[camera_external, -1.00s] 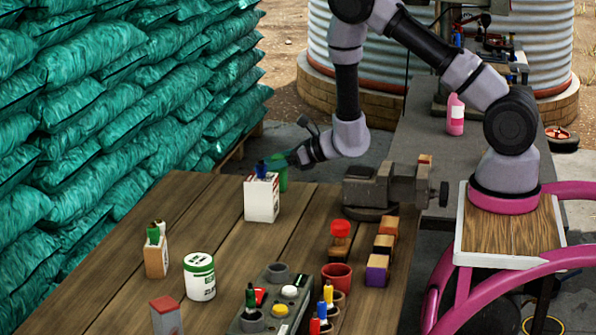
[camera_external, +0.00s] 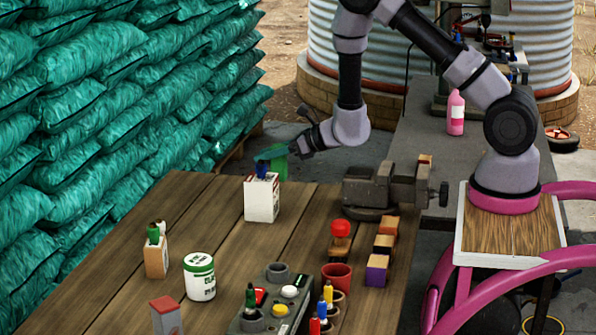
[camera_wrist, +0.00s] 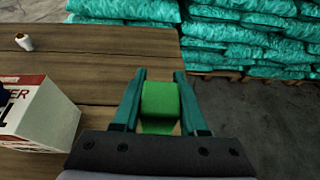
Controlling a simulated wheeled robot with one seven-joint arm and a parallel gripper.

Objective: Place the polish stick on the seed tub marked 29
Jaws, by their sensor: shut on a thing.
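My gripper (camera_external: 270,156) is in the air over the far edge of the wooden bench, just behind a white carton. In the wrist view my gripper (camera_wrist: 159,76) is shut on a bright green block-like piece (camera_wrist: 161,103), apparently the polish stick. It shows in the external view as green (camera_external: 280,172), partly hidden by the carton and fingers. A white tub with a green lid (camera_external: 200,278) stands upright at the near left of the bench. I cannot read the number 29 on it, so I cannot tell if it is the seed tub.
The white carton (camera_external: 261,203) holds something blue. A tan box with green-topped items (camera_external: 156,260) and a red-topped box (camera_external: 166,316) stand left. A grey organizer (camera_external: 262,316), coloured blocks, a red cup (camera_external: 337,276) and a vise (camera_external: 385,188) stand right. Mid-bench planks are clear.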

